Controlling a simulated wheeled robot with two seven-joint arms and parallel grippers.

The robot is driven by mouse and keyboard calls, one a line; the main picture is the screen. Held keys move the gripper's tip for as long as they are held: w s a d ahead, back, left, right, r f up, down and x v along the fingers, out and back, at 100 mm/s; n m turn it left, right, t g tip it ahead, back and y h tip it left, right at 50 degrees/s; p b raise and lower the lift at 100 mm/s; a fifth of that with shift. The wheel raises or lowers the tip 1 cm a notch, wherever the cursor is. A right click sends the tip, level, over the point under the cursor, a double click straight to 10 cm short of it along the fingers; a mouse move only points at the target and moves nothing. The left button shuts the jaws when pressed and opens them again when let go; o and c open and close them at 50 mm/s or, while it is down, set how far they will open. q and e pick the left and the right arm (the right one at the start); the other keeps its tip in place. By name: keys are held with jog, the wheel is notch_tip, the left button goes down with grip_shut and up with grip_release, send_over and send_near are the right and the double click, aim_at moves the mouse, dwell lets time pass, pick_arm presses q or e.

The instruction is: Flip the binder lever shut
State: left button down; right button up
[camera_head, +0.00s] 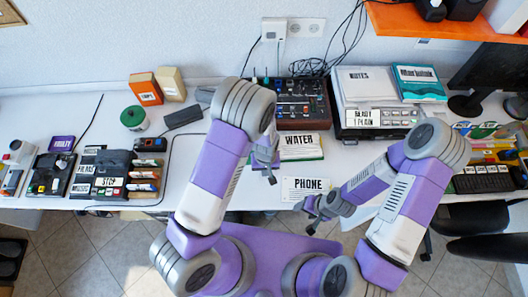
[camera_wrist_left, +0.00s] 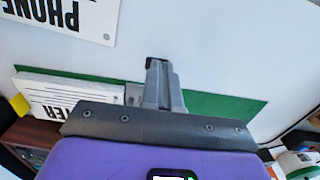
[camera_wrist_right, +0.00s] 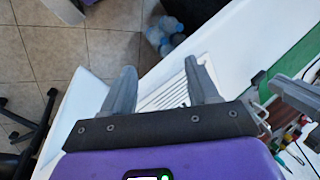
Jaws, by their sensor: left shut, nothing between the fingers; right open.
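The binder looks like the open green cover with a white paper block labelled WATER (camera_head: 302,146) at the middle of the table. In the left wrist view its green cover (camera_wrist_left: 222,108) runs behind my gripper, with the white pages (camera_wrist_left: 75,97) at the left. My left gripper (camera_wrist_left: 160,68) is shut and empty over the cover; in the head view it (camera_head: 270,174) is left of the pages. A small grey metal part (camera_wrist_left: 134,94) beside the fingers may be the lever mechanism; its position is unclear. My right gripper (camera_head: 307,216) is open and empty near the front edge.
A PHONE card (camera_head: 306,189) lies in front of the binder. A control box (camera_head: 302,103) with cables stands behind it. A device stack (camera_head: 376,118) stands at the back right. A green-lidded jar (camera_head: 134,118) and black devices (camera_head: 110,172) are at the left.

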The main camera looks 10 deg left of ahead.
pick_arm(q)
jog(key=shift+w, duration=0.1)
jog(key=shift+w+a, duration=0.2)
jog(key=shift+w, duration=0.45)
jog(key=shift+r, duration=0.1)
jog(key=shift+r, duration=0.25)
notch_tip(320, 180, up, 4)
jog(key=p, duration=0.3)
jog(key=shift+f, duration=0.1)
jog(key=s+d+r, duration=0.2)
jog(key=s+r, duration=0.4)
jog(key=s, duration=0.1)
jog(key=shift+s+p, duration=0.3)
jog(key=shift+f, duration=0.1)
